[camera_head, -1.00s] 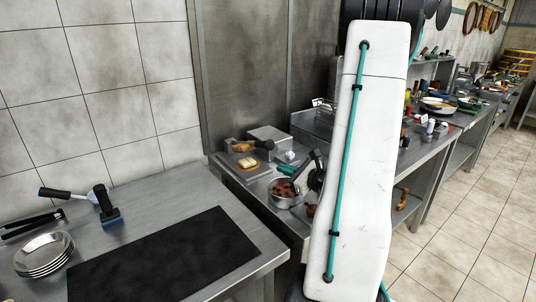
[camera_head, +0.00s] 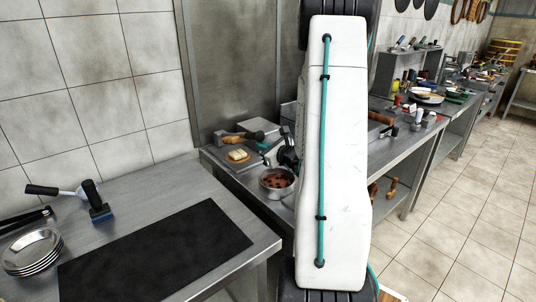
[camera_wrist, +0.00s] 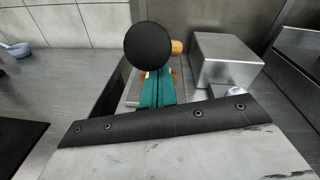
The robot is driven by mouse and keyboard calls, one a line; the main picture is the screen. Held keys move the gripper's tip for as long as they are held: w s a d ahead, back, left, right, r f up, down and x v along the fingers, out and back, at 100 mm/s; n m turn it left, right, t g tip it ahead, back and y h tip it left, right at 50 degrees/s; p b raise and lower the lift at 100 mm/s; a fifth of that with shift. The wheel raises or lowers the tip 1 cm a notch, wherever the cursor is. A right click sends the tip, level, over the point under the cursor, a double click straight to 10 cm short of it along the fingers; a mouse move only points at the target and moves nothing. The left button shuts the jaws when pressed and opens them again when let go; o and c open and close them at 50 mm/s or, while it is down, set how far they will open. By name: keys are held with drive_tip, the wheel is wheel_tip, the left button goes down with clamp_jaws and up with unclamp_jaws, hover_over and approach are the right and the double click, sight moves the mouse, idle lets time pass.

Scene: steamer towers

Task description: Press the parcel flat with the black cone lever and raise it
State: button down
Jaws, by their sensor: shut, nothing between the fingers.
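A pale, blocky item, apparently the parcel (camera_head: 238,155), lies on a tan round piece on the side counter in the head view. My gripper (camera_wrist: 152,88) has teal fingers, closed together and empty in the wrist view. A round black knob (camera_wrist: 147,45), probably the cone lever's end, overlaps the far ends of the fingers there. I cannot tell whether they touch it. The parcel does not show clearly in the wrist view. In the head view my gripper (camera_head: 264,147) is just right of the parcel, partly hidden by my arm. The lever's tilt is unclear.
A metal block (camera_wrist: 225,60) stands beyond and right of the fingers. A pot of brown pieces (camera_head: 277,183) stands in front of the parcel.

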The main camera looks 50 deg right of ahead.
drive_tip(key=shift+w+r, duration=0.1)
drive_tip(key=shift+r, duration=0.15)
